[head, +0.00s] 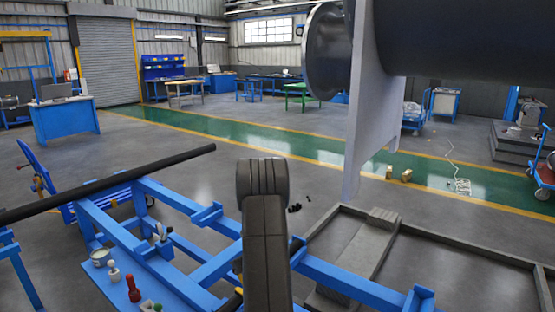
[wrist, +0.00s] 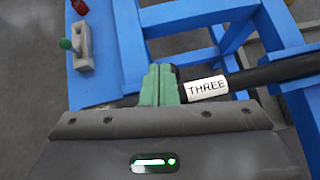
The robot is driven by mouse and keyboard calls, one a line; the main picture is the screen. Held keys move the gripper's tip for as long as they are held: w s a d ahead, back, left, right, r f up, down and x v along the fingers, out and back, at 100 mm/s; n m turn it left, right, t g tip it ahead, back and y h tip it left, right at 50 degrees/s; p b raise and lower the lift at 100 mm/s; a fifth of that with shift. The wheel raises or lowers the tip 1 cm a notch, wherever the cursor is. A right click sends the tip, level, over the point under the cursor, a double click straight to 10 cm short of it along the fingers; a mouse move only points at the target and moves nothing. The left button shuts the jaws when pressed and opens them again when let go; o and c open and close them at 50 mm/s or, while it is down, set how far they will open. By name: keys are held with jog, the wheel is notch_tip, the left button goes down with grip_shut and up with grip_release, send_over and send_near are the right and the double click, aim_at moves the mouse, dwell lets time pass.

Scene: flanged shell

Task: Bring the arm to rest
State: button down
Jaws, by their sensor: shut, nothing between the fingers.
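My gripper (wrist: 159,80) shows in the wrist view with its two green fingers closed together and nothing between them. Behind the fingers runs a black bar (wrist: 270,72) with a white label reading THREE (wrist: 207,87); I cannot tell how far the fingertips are from it. In the head view my dark grey arm rises at the lower middle, and the fingers cannot be made out there. The flanged shell (head: 450,35), a large dark cylinder with a pale end plate (head: 372,110), fills the upper right, apart from my arm in the picture.
A blue frame (head: 175,200) lies below my arm, with a long black bar (head: 110,185) across its left. A blue shelf (head: 160,285) holds small tools, including a red-handled one (head: 132,288). A grey floor frame (head: 455,245) lies at right. Open floor lies beyond.

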jog(key=shift+x, duration=1)
jog(key=shift+d+f, duration=0.15)
